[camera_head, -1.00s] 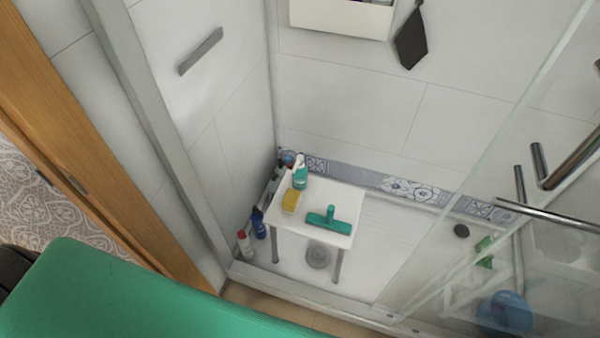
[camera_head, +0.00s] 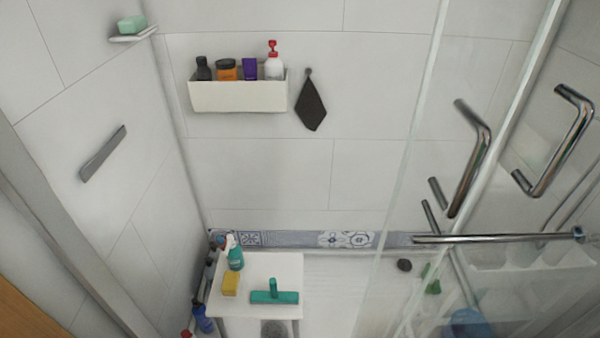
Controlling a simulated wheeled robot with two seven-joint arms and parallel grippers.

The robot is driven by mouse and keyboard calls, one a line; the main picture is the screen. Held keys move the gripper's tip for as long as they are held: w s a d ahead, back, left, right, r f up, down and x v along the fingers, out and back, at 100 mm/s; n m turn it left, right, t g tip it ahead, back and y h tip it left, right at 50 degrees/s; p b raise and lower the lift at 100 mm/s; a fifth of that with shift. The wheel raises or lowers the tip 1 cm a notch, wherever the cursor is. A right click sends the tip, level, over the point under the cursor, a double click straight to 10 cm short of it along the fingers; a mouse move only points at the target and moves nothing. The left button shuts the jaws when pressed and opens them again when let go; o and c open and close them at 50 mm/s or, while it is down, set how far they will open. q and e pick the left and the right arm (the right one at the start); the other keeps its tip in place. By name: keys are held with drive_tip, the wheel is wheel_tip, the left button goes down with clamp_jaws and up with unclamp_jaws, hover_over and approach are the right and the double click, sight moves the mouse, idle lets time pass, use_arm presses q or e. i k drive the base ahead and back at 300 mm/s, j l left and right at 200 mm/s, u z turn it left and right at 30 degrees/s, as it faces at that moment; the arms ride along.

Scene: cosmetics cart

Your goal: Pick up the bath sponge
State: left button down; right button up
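A yellow block-shaped sponge (camera_head: 231,284) lies on the left part of a small white stool (camera_head: 285,263) in the shower. I cannot tell which of these two is the bath sponge. Neither of my grippers is in view.
A green spray bottle (camera_head: 235,258) and teal squeegee (camera_head: 274,297) share the stool. Bottles (camera_head: 203,318) crowd its left side. A wall shelf (camera_head: 238,97) and dark cloth (camera_head: 311,105) are above. The glass door's handle (camera_head: 470,160) is at right.

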sight(230, 289)
drive_tip(key=z, duration=1.15)
drive_tip(key=u, duration=1.85)
